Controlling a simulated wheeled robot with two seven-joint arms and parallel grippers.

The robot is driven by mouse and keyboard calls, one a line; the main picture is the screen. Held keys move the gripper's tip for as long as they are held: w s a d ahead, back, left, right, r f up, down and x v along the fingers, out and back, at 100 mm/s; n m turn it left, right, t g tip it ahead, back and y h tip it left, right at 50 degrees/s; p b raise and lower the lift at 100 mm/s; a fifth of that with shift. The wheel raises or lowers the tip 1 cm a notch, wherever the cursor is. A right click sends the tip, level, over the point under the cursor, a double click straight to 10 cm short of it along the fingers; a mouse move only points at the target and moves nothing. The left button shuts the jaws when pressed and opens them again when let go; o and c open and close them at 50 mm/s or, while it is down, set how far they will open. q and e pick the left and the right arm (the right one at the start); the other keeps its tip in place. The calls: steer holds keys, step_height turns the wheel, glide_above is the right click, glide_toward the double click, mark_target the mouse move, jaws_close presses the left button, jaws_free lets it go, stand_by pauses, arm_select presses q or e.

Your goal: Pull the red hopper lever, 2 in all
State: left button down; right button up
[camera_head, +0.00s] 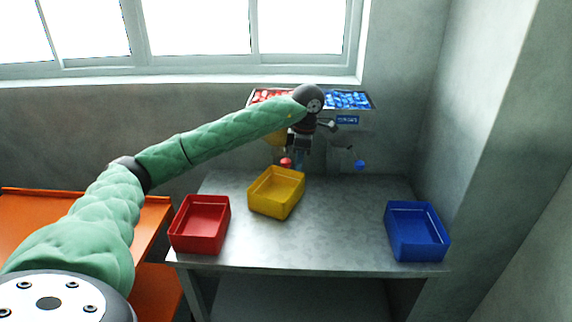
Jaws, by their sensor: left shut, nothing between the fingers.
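The red lever knob (286,162) shows below the hopper, just above the back of the yellow bin. The hopper's red side (272,95) holds red pieces and is partly hidden by my left arm. My left gripper (300,166) points down in front of the hopper, close to the right of the red knob in the picture. It is shut with nothing held. Whether it touches the knob cannot be told. My right gripper is not in view.
A red bin (183,243), a yellow bin (267,208) and a blue bin (400,250) stand on the grey table (330,240). A blue lever knob (360,165) hangs under the blue hopper (348,99). An orange shelf (28,198) is at left. The table between yellow and blue bins is clear.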

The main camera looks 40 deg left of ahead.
arm_select(q)
step_height(320, 180, up, 7)
steer(key=b, duration=0.1)
steer(key=shift+w+d, duration=0.15)
steer(key=shift+d, duration=0.15)
steer(key=shift+f, duration=0.1)
stand_by(1.0)
